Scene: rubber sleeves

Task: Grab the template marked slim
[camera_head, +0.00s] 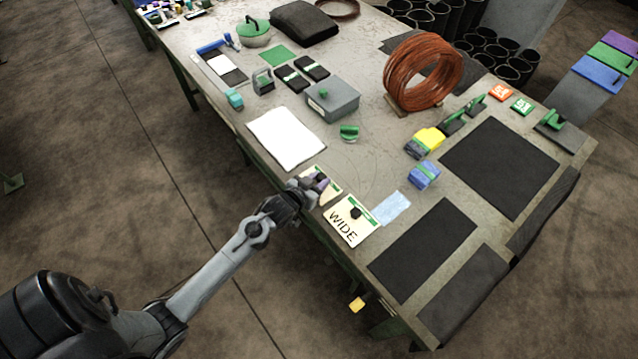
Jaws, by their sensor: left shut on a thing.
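My left gripper (312,187) reaches in from the lower left to the table's near edge. It is shut on a cream template with a green strip (331,192), which lies at or just above the table top; I cannot tell which. The gripper hides most of this template and any lettering on it. A second cream template marked WIDE (351,222), with a green top strip and a black knob, lies just right of the gripper on the table. My right gripper does not show.
A white sheet (286,138) lies behind the gripper. A pale blue cloth (391,207) lies right of the WIDE template. Dark rubber sheets (424,243) cover the table's right part. A blue block (424,175), a grey box (333,99) and a copper coil (421,72) stand farther back.

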